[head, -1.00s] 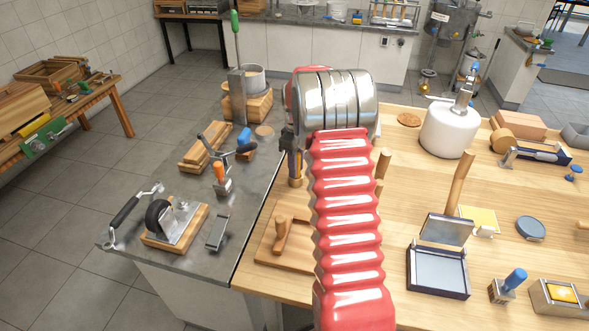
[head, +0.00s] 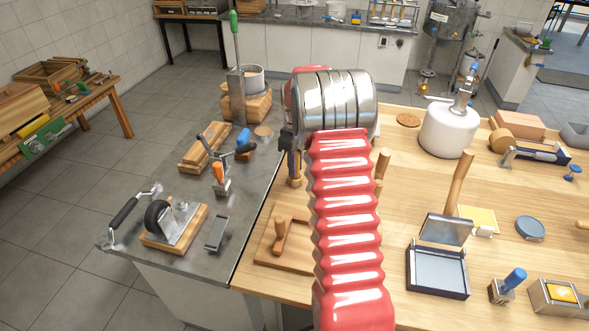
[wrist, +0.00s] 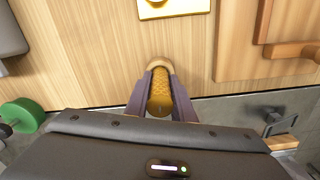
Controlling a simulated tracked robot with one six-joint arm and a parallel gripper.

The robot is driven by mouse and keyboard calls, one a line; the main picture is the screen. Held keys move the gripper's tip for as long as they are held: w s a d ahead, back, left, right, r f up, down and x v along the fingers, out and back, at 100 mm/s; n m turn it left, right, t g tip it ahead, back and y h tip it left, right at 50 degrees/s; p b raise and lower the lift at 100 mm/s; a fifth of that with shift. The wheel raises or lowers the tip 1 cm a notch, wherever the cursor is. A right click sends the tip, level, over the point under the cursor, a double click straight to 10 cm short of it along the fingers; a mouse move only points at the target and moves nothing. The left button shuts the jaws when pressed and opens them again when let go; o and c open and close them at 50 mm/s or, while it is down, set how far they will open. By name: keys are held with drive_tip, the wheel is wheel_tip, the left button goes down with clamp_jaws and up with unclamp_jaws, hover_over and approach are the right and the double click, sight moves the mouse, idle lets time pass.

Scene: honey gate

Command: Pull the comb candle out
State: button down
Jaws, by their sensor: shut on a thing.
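The comb candle (wrist: 161,92) is a golden-brown stick with a honeycomb pattern. In the wrist view it lies between the two purple-grey fingers of my gripper (wrist: 160,84), which is shut on it. Its far end meets a round light-wood holder (wrist: 158,63); how deep it sits there is hidden. In the head view my gripper (head: 292,163) points down at the table's left edge, with the wooden holder (head: 295,183) just below. My red arm covers part of this area.
A wooden board with a handle (head: 285,250) lies close in front of the holder. A wooden peg (head: 382,163) stands to the right. The grey counter (head: 190,255) on the left carries several tools.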

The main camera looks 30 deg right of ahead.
drive_tip(key=shift+r, duration=0.7)
idle(0.7)
drive_tip(key=shift+r, duration=5.25)
